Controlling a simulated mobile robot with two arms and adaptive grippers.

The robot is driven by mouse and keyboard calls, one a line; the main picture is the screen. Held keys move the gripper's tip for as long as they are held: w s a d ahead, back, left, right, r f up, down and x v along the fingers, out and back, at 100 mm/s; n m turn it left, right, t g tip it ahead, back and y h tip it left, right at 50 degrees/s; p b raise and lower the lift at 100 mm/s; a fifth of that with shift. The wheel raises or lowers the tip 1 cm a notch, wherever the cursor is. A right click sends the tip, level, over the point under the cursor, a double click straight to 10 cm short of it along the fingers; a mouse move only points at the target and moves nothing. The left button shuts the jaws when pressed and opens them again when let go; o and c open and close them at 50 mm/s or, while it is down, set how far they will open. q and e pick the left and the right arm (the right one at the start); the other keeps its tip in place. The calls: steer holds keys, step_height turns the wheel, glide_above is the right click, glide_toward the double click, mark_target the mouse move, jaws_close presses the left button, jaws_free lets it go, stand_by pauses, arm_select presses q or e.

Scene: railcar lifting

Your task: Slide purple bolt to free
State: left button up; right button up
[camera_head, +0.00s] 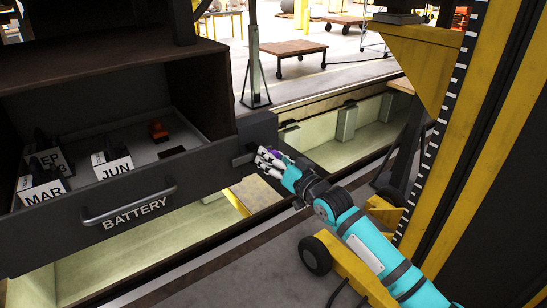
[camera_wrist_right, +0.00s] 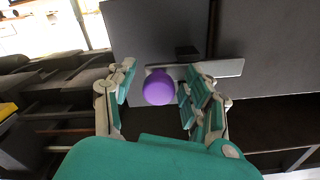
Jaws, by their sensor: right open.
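The purple bolt's round knob (camera_wrist_right: 159,87) shows large in the right wrist view, in front of a light metal bar on a dark grey panel. In the head view only a small bit of the purple bolt (camera_head: 275,154) shows behind the fingers. My right gripper (camera_head: 264,158) is open at the right end of the battery drawer. In the wrist view its two fingers (camera_wrist_right: 157,88) stand on either side of the knob, with gaps visible. Whether a finger touches it is unclear. My left gripper is not in view.
The battery drawer (camera_head: 100,215) is pulled out, with month-labelled cards and an orange item inside. A pit with pale walls lies below and beyond it. A yellow and black lifting column (camera_head: 460,150) stands right of my right arm. A wooden cart (camera_head: 292,48) stands behind.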

jaws_close()
stand_by(0.3)
